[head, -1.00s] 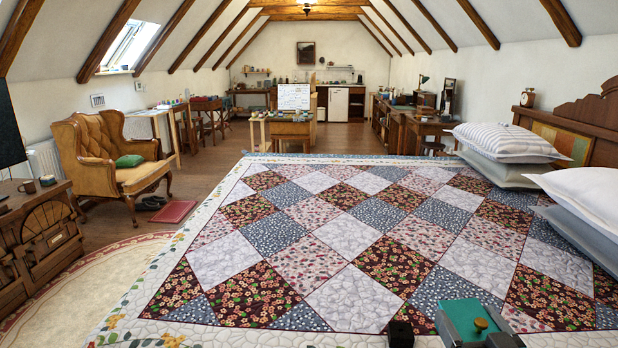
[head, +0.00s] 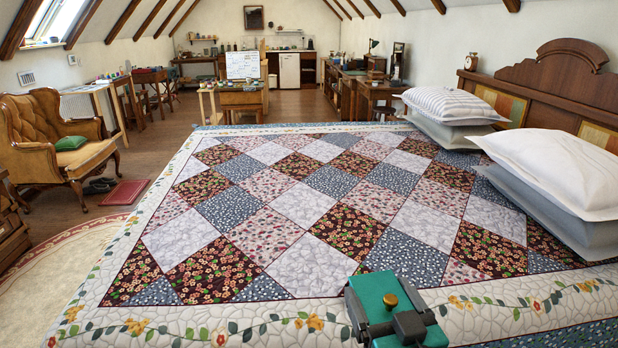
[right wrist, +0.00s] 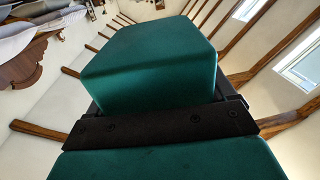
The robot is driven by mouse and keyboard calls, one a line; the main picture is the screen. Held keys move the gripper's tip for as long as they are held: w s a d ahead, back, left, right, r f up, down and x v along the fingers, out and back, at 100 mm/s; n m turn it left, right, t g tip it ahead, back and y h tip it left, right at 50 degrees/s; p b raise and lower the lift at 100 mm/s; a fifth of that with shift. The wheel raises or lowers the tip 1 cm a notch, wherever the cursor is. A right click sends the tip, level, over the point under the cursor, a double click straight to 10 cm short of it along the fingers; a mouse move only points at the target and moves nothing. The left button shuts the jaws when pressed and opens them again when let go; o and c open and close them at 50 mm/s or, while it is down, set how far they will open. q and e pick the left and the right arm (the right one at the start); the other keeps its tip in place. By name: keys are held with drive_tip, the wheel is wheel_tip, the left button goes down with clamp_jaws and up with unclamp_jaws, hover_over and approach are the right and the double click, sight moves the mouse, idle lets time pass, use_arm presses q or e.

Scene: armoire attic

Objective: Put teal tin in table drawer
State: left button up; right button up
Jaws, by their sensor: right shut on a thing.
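The teal tin (head: 376,297), a box with a small brass knob on top, shows at the bottom of the head view, in front of the quilted bed. My right gripper (head: 410,324) is shut on it, its dark jaws across the tin. In the right wrist view the tin (right wrist: 150,65) fills the middle, with the black gripper bar (right wrist: 160,127) across it. My left gripper is not in view. I cannot tell which of the far tables has the task's drawer; a wooden table (head: 242,99) stands beyond the bed's far end.
The patchwork bed (head: 300,205) fills the middle and blocks the way straight ahead. Pillows (head: 555,170) and a headboard (head: 590,60) are at right. A tan armchair (head: 50,140) and a red mat (head: 125,192) stand left. Floor (head: 160,150) between armchair and bed is open.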

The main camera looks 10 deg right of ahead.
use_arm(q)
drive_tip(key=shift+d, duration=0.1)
use_arm(e)
drive_tip(key=w+d+f+b, duration=0.45)
drive_tip(key=w+d, duration=0.25)
drive_tip(key=d, duration=0.5)
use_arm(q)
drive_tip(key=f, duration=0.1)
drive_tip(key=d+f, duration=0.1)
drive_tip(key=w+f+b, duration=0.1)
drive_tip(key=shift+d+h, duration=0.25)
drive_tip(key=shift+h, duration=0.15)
use_arm(e)
drive_tip(key=w+d+r+h, duration=0.1)
drive_tip(key=w+d, duration=0.1)
drive_tip(key=d, duration=0.4)
drive_tip(key=w+d+r+m+h, duration=0.1)
drive_tip(key=w+d+r, duration=0.1)
drive_tip(key=d, duration=0.5)
drive_tip(key=shift+w+d+r+m+h, duration=0.2)
drive_tip(key=shift+w+d+m+h, duration=0.1)
drive_tip(key=shift+w, duration=0.1)
drive_tip(key=shift+f, duration=0.1)
